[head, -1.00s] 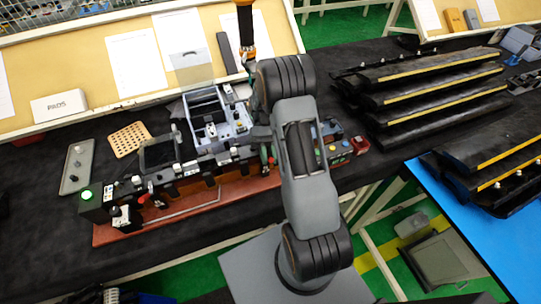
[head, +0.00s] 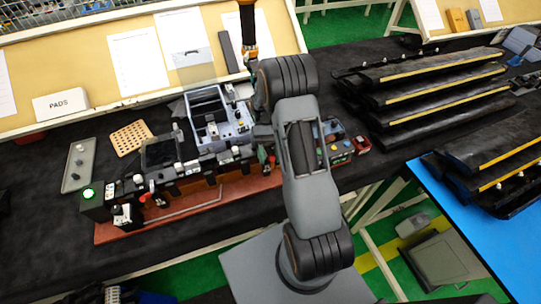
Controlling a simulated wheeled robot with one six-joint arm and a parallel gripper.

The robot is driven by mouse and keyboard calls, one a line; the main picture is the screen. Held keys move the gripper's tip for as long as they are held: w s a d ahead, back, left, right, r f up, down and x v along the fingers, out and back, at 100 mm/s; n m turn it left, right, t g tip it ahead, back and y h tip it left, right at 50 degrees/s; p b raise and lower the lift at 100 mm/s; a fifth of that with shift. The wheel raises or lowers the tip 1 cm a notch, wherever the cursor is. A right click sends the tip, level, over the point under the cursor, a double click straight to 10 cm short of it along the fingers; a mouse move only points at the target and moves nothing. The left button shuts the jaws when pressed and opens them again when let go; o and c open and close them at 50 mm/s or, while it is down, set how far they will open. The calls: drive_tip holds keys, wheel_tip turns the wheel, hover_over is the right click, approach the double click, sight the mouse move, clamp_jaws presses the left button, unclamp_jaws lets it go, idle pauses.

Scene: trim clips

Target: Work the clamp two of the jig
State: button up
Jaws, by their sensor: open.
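The jig (head: 187,205) is a long fixture on a reddish-brown base, lying across the black-covered table. Several black clamp blocks stand along it, with red and green handles among them. A green lamp (head: 88,193) glows at its left end. I cannot tell which clamp is number two. My arm rises in front of the jig's right part and hides some of it. My gripper (head: 262,128) is around the arm's far end, above the jig's right half. Its fingers are mostly hidden behind the arm, and no contact with a clamp can be made out.
A blue-grey tray (head: 236,129) with small parts stands behind the jig. A perforated tan board (head: 131,138) and a grey strip tray (head: 78,165) lie at the left. A box marked PADS (head: 61,104) rests on the sloped board. Long black trim pieces (head: 430,80) are stacked at right.

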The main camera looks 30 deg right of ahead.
sight(272, 158)
drive_tip(key=shift+r, duration=0.1)
drive_tip(key=shift+r+b, duration=0.25)
drive_tip(key=shift+b, duration=0.1)
drive_tip(key=r, duration=0.1)
drive_tip(key=r+b, duration=0.1)
drive_tip(key=shift+s+r, duration=0.2)
drive_tip(key=shift+r, duration=0.15)
drive_tip(key=s+a+r+p, duration=0.1)
drive_tip(key=s+a+r, duration=0.1)
drive_tip(key=s+r, duration=0.7)
drive_tip(key=s, duration=0.4)
drive_tip(key=shift+s+r+p, duration=0.25)
drive_tip(key=shift+r+p, duration=0.05)
